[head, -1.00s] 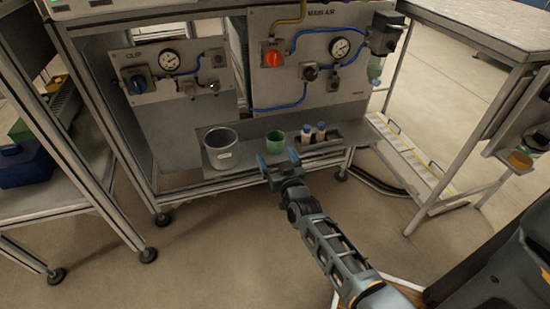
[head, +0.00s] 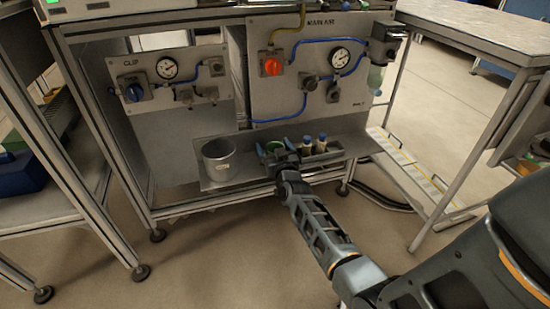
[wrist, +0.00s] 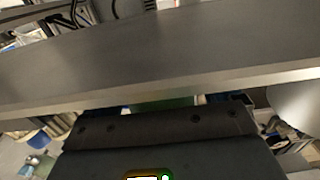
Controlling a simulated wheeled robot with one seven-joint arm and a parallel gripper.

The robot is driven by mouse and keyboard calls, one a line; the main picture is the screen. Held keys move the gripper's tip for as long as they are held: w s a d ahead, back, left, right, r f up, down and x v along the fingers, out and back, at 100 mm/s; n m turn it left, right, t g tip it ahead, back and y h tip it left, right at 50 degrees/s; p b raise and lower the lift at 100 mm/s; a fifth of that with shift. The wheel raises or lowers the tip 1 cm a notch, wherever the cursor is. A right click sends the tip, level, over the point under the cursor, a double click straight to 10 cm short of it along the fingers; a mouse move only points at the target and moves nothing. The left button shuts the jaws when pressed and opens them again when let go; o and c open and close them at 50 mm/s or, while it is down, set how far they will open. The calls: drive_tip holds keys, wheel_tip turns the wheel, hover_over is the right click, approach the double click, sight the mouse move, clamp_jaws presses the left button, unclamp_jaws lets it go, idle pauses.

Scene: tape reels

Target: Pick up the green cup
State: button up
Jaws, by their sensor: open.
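The green cup (head: 275,144) stands on the narrow grey shelf (head: 240,179) below the panels in the head view. It is mostly hidden behind my gripper (head: 277,149), which is open, with its blue-tipped fingers at either side of the cup's visible part. I cannot tell whether they touch it. In the wrist view a small strip of the green cup (wrist: 165,103) shows just beyond my gripper's dark body, between bits of blue; the rest is hidden.
A grey metal pot (head: 220,158) stands to the left on the shelf. Two small blue-capped bottles (head: 307,146) stand close on the right. Panels with gauges and blue hoses rise behind. Open floor lies in front.

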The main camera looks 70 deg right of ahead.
drive_tip(key=shift+c, duration=0.5)
drive_tip(key=c, duration=0.9)
drive_tip(key=shift+c, duration=0.2)
